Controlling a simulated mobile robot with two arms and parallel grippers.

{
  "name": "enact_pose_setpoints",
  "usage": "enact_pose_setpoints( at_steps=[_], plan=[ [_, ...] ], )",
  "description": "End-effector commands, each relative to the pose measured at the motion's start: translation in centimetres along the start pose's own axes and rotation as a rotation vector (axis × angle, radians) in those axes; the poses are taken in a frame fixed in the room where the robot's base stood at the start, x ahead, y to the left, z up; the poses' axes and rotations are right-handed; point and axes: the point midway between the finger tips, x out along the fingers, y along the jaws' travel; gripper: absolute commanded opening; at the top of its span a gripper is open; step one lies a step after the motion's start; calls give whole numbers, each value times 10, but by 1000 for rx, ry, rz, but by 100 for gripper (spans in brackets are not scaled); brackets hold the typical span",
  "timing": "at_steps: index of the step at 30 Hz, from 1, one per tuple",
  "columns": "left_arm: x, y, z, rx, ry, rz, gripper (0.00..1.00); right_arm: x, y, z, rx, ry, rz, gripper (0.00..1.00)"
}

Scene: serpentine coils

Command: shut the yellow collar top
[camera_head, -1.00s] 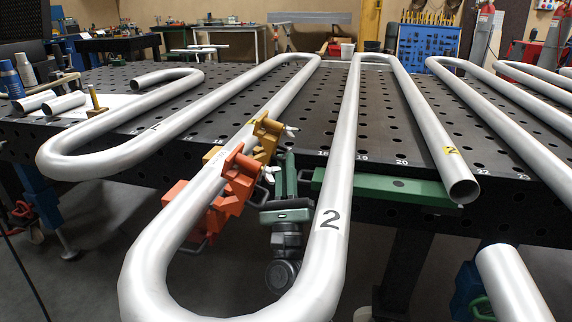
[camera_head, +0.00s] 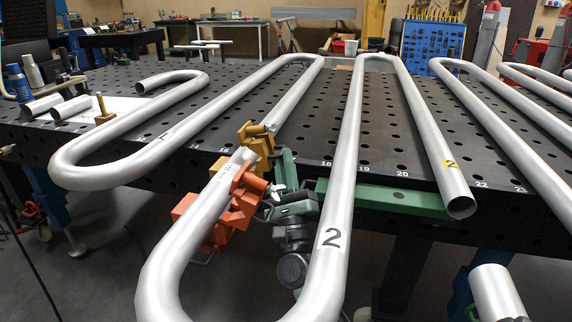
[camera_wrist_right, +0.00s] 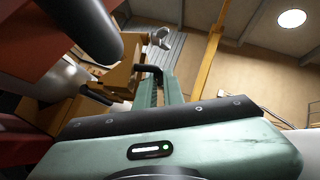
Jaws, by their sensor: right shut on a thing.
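The yellow collar (camera_head: 257,150) sits around the silver coil pipe (camera_head: 205,205), just beyond an orange collar (camera_head: 238,205) on the same pipe. In the right wrist view, the yellow collar (camera_wrist_right: 122,76) shows at the upper left, with a grey metal wing piece beside it. My right gripper (camera_head: 284,165) is green and comes up from below, right of the pipe. Its fingers reach the yellow collar, and it is shut on the collar's top; the contact is partly hidden. How far the top stands open is unclear. My left gripper is not in view.
A green bar (camera_head: 395,200) lies along the front edge of the perforated black table (camera_head: 300,150). Bottles (camera_head: 32,70) and short pipes (camera_head: 72,107) are at the far left.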

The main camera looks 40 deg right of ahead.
Motion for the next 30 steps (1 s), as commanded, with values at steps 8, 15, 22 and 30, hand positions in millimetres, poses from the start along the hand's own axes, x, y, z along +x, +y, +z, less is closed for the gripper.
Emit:
enact_pose_setpoints(
  at_steps=[8,15,22,30],
  plan=[
    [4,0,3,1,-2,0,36,6,-7,6,1,-5,-19,0],
    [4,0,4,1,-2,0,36,6,-8,6,1,-6,-22,0],
    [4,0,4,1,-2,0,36,6,-8,5,0,-5,-21,18],
    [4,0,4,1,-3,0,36,5,-6,5,0,-4,-17,18]
  ],
)
